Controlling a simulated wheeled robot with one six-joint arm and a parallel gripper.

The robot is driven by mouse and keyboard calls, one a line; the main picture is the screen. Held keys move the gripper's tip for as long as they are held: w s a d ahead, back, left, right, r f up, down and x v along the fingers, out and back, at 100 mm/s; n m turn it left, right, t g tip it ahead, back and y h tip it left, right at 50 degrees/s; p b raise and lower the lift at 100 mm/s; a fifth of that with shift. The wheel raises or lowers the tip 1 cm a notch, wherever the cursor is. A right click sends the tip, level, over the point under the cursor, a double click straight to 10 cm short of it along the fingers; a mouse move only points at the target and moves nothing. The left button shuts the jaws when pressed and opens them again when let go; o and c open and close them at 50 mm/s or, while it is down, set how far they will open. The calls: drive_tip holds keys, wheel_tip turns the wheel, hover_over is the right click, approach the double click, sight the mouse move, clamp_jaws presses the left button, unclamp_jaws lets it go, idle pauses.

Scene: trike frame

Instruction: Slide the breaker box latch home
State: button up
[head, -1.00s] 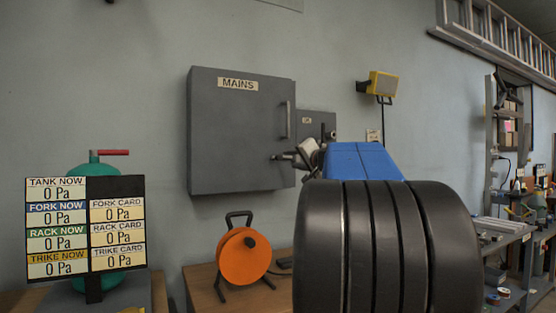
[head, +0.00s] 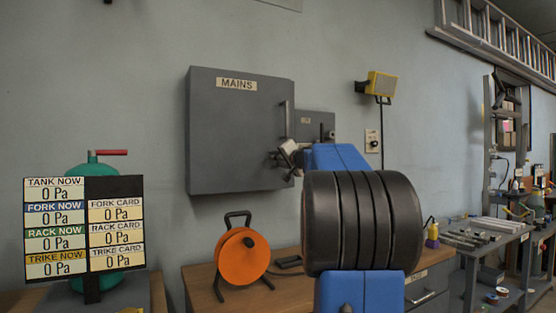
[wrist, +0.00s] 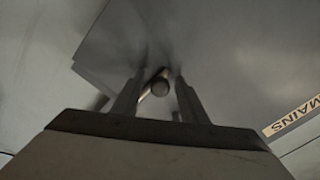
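The grey breaker box (head: 235,135) labelled MAINS hangs on the wall with its door closed and a vertical bar handle on the right of the door. My gripper (wrist: 158,92) is open, with one finger on each side of the knob and a visible gap to each. In the head view my gripper (head: 284,157) is at the box's lower right edge, small and partly hidden by my blue arm. How far the latch has slid cannot be told.
A smaller grey box (head: 318,125) is on the wall to the right. A yellow lamp (head: 381,84) and a socket (head: 372,140) are further right. An orange cable reel (head: 243,255) stands on the bench below. The wall left of the breaker box is clear.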

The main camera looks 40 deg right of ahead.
clamp_jaws()
drive_tip(key=d, duration=0.1)
drive_tip(key=s+d, duration=0.1)
drive_tip(key=d, duration=0.1)
drive_tip(key=shift+d, duration=0.15)
unclamp_jaws()
drive_tip(key=shift+d, duration=0.15)
drive_tip(key=shift+s, duration=0.1)
